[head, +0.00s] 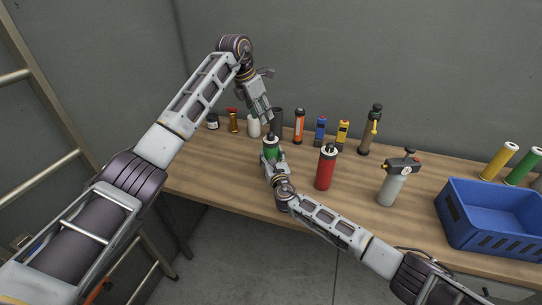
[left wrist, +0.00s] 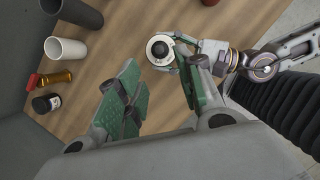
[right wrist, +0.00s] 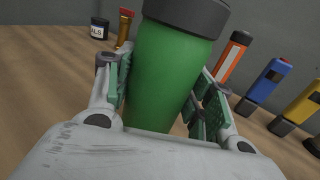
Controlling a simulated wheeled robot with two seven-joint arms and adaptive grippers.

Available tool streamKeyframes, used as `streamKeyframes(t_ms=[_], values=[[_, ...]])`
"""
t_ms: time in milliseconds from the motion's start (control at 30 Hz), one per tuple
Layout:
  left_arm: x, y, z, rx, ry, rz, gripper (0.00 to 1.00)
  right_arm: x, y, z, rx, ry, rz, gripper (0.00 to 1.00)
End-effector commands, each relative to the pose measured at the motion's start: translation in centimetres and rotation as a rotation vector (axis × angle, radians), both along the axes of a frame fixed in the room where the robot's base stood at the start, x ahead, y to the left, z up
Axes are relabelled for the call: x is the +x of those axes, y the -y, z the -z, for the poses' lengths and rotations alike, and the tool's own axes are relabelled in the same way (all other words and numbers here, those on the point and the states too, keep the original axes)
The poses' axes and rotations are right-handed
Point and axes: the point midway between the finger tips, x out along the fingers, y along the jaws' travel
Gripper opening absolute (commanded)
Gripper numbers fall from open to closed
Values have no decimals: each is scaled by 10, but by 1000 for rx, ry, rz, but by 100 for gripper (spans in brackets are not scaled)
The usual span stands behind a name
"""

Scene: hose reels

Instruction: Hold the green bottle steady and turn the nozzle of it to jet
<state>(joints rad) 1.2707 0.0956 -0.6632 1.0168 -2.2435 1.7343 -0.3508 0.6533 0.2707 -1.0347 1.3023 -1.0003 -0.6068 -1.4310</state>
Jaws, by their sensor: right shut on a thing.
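In the right wrist view the green body (right wrist: 168,70) fills the space between the fingers under a dark grey collar (right wrist: 187,14). From above, in the left wrist view, the nozzle top (left wrist: 160,49) is a pale ring with a dark round tip. Its setting marks cannot be read. My left gripper (head: 263,112) is open and empty, above and slightly behind the bottle, fingers pointing down.
A red bottle (head: 326,168) stands just right of the green one, and a grey spray bottle (head: 394,184) further right. A blue crate (head: 490,218) is at the right edge. A white cup (head: 254,127), a dark cup (head: 277,122) and several tools line the back by the wall.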

Motion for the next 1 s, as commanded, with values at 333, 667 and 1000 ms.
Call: streamKeyframes(t_ms=[333,667,1000], values=[[2,-5,-9,-10,8,71,49,0,0,0,0,0,0,21],[3,-14,-21,-34,21,191,49,0,0,0,0,-1,0,21],[3,-14,-22,-38,21,201,49,0,0,0,0,-1,0,21]])
